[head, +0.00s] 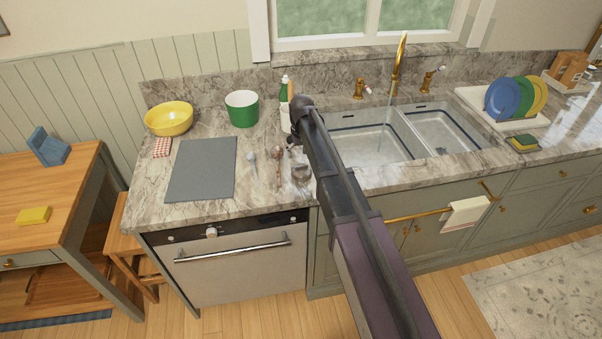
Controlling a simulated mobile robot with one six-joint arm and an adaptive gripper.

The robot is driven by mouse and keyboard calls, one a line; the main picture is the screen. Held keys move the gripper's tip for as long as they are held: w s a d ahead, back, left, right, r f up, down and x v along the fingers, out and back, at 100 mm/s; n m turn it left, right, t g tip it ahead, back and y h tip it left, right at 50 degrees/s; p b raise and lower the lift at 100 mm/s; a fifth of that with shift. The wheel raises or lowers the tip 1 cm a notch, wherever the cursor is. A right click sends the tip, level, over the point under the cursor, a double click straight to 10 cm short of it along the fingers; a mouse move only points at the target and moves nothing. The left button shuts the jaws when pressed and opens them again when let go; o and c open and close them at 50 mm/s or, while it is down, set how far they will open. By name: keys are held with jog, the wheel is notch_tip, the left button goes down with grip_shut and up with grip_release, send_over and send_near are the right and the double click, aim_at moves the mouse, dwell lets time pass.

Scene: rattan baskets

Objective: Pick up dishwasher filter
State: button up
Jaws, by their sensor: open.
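A small greyish-brown round piece (302,174), which looks like the dishwasher filter, sits on the marble counter near its front edge, just left of my arm. It is small, and I cannot make out its details. My arm reaches up across the middle of the view, and its wrist is above the counter left of the sink. My gripper (292,145) hangs below the wrist, open, behind and slightly left of the filter. It appears apart from the filter. Its fingertips are small and dark, and the arm partly hides the area to the right.
Two spoon-like utensils (278,165), a grey board (201,169), a green pot (242,108), a yellow bowl (168,118) and a green bottle (284,92) share the counter. The double sink (372,142) is right, with a dish rack (500,108) beyond. A dishwasher (240,268) is below.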

aim_at(302, 166)
jog(key=shift+s+f+b, duration=0.15)
jog(key=shift+f+b, duration=2.4)
jog(key=shift+f, duration=0.1)
jog(key=c, duration=1.1)
